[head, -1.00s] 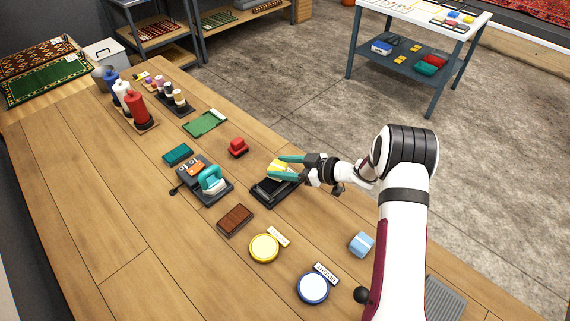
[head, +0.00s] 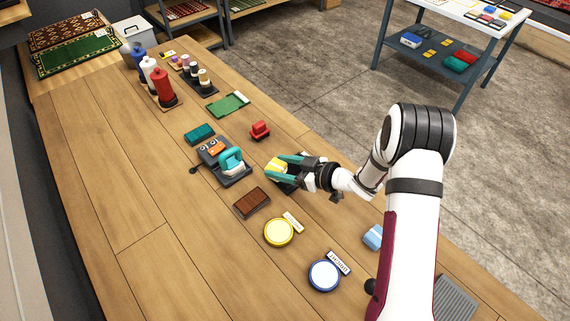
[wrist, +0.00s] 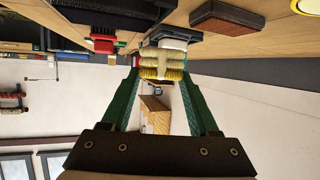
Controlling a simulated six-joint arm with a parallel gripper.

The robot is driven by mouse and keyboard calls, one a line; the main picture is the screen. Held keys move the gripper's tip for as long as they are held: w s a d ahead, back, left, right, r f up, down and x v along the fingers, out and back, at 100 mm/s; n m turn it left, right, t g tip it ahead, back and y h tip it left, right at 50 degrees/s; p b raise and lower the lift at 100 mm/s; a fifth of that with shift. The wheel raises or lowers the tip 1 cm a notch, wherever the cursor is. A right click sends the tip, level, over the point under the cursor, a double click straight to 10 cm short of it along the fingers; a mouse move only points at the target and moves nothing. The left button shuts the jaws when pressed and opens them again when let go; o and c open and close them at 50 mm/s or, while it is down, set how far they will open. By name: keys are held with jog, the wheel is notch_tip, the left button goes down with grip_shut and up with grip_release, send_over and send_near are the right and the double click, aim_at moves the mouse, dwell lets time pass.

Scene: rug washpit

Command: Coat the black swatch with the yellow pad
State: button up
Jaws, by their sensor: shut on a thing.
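The yellow pad (head: 276,166) is between the teal fingers of my gripper (head: 272,168), which is shut on it. In the wrist view the pad (wrist: 162,62) shows a ribbed cream and yellow face between the green fingertips. The black swatch (head: 285,188) lies on the table under my gripper and is mostly hidden by it in the head view. A dark board at the top of the wrist view (wrist: 110,10) looks like the same swatch. I cannot tell whether the pad touches it.
A grey device with a teal handle (head: 230,160) stands left of my gripper. Nearby are a yellow dish (head: 279,232) and a blue-rimmed dish (head: 324,275).

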jog(key=shift+r, duration=3)
